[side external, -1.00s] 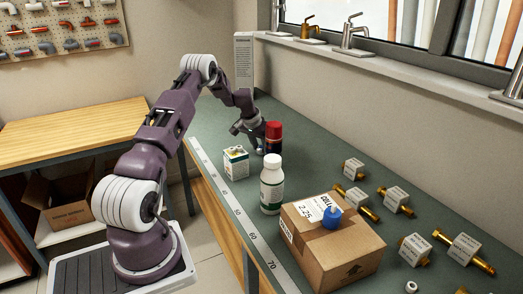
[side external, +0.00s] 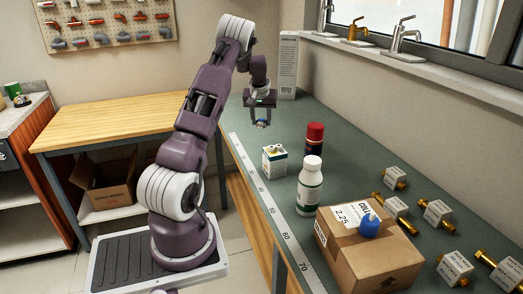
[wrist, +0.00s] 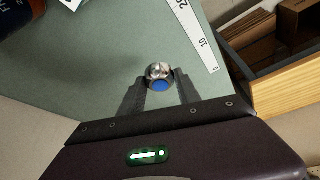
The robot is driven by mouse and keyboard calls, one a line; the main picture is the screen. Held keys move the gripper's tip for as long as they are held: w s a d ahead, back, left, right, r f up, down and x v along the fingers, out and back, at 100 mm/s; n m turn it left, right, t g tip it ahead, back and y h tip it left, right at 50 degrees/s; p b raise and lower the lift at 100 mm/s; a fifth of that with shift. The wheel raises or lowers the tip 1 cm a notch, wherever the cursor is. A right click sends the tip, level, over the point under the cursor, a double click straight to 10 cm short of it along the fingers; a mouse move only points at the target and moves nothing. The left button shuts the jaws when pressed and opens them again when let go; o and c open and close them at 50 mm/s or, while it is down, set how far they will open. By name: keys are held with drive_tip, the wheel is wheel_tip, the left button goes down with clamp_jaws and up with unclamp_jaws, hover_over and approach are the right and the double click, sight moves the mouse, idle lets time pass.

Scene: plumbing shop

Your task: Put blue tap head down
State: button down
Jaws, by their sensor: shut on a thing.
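The tap head (wrist: 159,72) is a small chrome knob with a blue face, seen between my fingertips in the wrist view. My gripper (wrist: 159,82) is shut on it. In the side external view, my gripper (side external: 261,122) points down and holds the tap head (side external: 264,124) above the far left part of the green bench (side external: 330,112). There the tap head is tiny, with the fingers partly covering it. The wrist view shows bare green bench top (wrist: 100,75) beyond the tap head.
A small white-green box (side external: 274,160), a red-capped bottle (side external: 315,138) and a white bottle (side external: 310,187) stand nearer the camera. Brass fittings (side external: 397,207) lie right. A ruler strip (side external: 262,200) follows the bench edge.

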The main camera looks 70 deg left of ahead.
sight(259, 149)
drive_tip(key=shift+n, duration=0.3)
drive_tip(key=f, duration=1)
drive_tip(key=shift+s+a, duration=0.2)
drive_tip(key=shift+s, duration=0.2)
drive_tip(key=c, duration=0.9)
unclamp_jaws()
drive_tip(key=shift+f, duration=0.1)
drive_tip(key=shift+o, duration=0.2)
